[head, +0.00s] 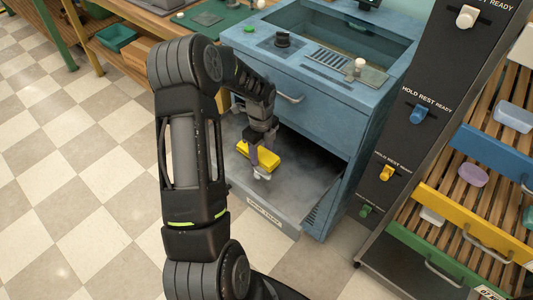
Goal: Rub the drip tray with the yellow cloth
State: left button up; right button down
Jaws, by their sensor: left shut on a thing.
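The drip tray (265,214) is a grey, labelled shallow tray low at the front of the blue machine, with a smudged grey inside. My left gripper (262,152) points down over the tray and is shut on the yellow cloth (267,158). The cloth looks like a folded block. It is over the inside of the tray, near the front left; I cannot tell whether it touches the tray floor. My left arm hides the tray's left end. My right gripper is not in view.
The blue machine (290,90) rises over the tray's back, with a drawer handle above it. A dark panel with levers (417,112) and a slatted rack with coloured rails (480,145) stand at the right. The checkered floor is clear at the left.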

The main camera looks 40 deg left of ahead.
pick_arm(q)
jog(key=shift+a, duration=0.45)
jog(key=shift+a, duration=0.5)
jog(key=shift+s+a+f, duration=0.1)
jog(key=shift+a, duration=1)
jog(key=shift+a, duration=0.1)
jog(key=shift+s+a, duration=0.1)
jog(key=shift+a, duration=1.55)
jog(key=shift+r+p, duration=2.2)
jog(key=shift+r, duration=0.9)
